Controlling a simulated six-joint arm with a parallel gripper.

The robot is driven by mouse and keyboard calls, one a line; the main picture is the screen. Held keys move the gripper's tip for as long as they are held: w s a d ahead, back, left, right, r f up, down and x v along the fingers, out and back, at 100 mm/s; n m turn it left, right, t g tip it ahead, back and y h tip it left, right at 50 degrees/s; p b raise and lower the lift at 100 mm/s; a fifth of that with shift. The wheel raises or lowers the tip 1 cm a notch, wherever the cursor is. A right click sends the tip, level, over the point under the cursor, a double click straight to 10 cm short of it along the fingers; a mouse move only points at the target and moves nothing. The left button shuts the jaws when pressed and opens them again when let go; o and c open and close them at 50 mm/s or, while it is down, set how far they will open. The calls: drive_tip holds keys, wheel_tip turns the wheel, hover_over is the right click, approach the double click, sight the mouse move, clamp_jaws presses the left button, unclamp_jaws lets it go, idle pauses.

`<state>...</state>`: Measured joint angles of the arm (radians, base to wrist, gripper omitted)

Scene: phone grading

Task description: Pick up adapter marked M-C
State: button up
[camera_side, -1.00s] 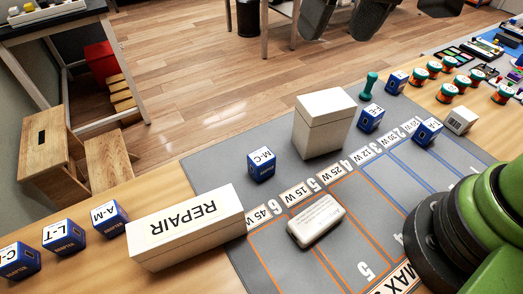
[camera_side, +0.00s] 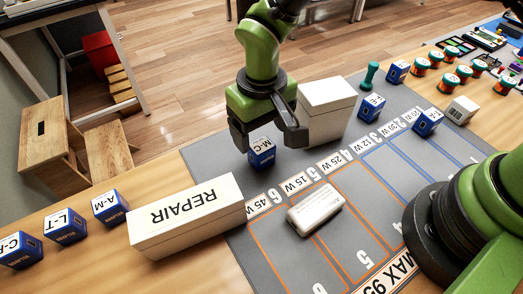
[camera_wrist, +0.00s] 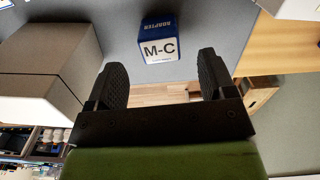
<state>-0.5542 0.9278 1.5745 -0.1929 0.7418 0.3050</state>
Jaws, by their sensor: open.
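The adapter marked M-C (camera_side: 262,154) is a small blue cube with a white label on the grey mat (camera_side: 215,150). It also shows upright and uncovered in the wrist view (camera_wrist: 159,40), past the fingertips and centred between them. My gripper (camera_side: 268,143) is at the adapter in the side view, with a finger on either side of it in the picture. The fingers are open and hold nothing in the wrist view (camera_wrist: 162,75). Whether a finger touches the adapter I cannot tell.
A white box (camera_side: 326,110) stands close to the right of my gripper. The white REPAIR box (camera_side: 188,217) lies to the lower left. A white charger (camera_side: 314,209) lies on the marked lanes. Other blue adapters stand left (camera_side: 109,206) and right (camera_side: 427,122).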

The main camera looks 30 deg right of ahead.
sight(262, 145)
wheel_tip(262, 145, down, 5)
drive_tip(key=shift+r, duration=0.2)
drive_tip(key=shift+c, duration=0.4)
drive_tip(key=c, duration=0.9)
drive_tip(key=shift+r, duration=0.15)
